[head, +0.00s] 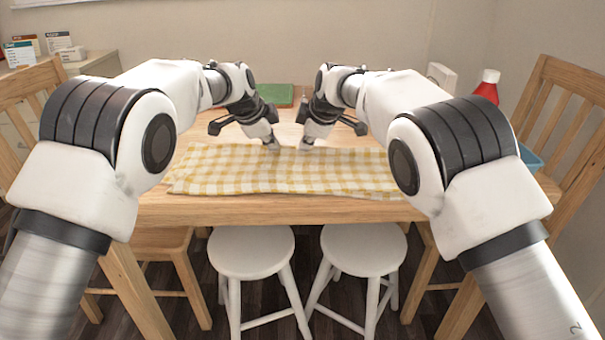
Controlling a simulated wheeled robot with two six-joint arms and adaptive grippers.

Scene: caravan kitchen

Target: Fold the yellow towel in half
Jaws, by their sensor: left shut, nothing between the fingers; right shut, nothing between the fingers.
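The yellow and white checked towel (280,172) lies spread wide along the front part of the wooden table. Its near edge runs close to the table's front edge, and its left end shows loose, uneven layers. Its right end is partly behind my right arm. My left gripper (272,146) is shut and empty, pointing down at the towel's far edge near the middle. My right gripper (305,145) is shut and empty just right of it, also at the far edge. I cannot tell whether either tip touches the cloth.
The table (300,208) has a green item (279,95) at the back. A red bottle with a white cap (488,88) and a blue container (530,158) are at the right. Wooden chairs (570,105) flank the table. Two white stools (251,252) stand in front.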

